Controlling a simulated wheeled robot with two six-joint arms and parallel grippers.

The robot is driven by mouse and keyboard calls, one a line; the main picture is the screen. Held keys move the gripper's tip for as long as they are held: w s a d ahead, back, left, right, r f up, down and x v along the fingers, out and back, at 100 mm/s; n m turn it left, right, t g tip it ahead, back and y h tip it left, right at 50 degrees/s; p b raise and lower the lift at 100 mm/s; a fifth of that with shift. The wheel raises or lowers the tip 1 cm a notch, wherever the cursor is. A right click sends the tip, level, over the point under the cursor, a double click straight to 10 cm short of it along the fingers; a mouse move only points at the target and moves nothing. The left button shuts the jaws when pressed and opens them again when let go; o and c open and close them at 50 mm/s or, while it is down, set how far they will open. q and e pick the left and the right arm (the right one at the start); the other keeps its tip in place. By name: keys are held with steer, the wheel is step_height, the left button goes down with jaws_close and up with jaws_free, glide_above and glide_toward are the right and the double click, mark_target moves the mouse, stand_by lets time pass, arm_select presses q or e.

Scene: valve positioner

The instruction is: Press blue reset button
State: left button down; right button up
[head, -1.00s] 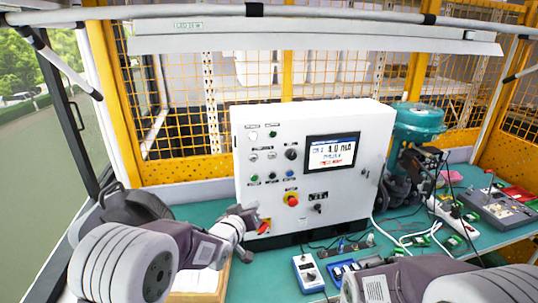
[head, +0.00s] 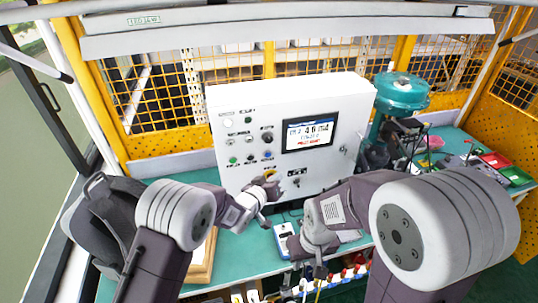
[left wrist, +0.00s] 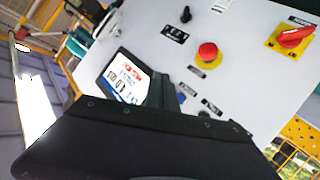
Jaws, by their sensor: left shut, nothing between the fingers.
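The blue reset button (head: 267,154) is in the lower button row on the front of the white control box (head: 285,95). It also shows in the left wrist view (left wrist: 182,98), partly hidden close to the dark gripper body. My left gripper (head: 273,183) is shut and empty in front of the panel, below the blue button and over the emergency stop area. I cannot tell whether it touches the panel. My right gripper (head: 318,268) points down low in front of the bench; its fingers are too unclear to read.
A red emergency stop (left wrist: 207,53) and a red rotary switch (left wrist: 290,38) are near the blue button. The screen (head: 309,134) is right of the buttons. A teal valve actuator (head: 401,92) stands right of the box. A blue-and-white meter (head: 287,240) lies in front.

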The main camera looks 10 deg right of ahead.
mark_target(268, 154)
arm_select(q)
steer(key=w, duration=0.5)
steer(key=w+a+p, duration=0.1)
steer(key=w, duration=0.1)
steer(key=shift+w+r, duration=0.2)
steer(key=shift+w, duration=0.1)
steer(key=shift+d, duration=0.1)
stand_by(0.5)
steer(key=shift+w, duration=0.1)
stand_by(1.1)
steer(key=shift+w, duration=0.35)
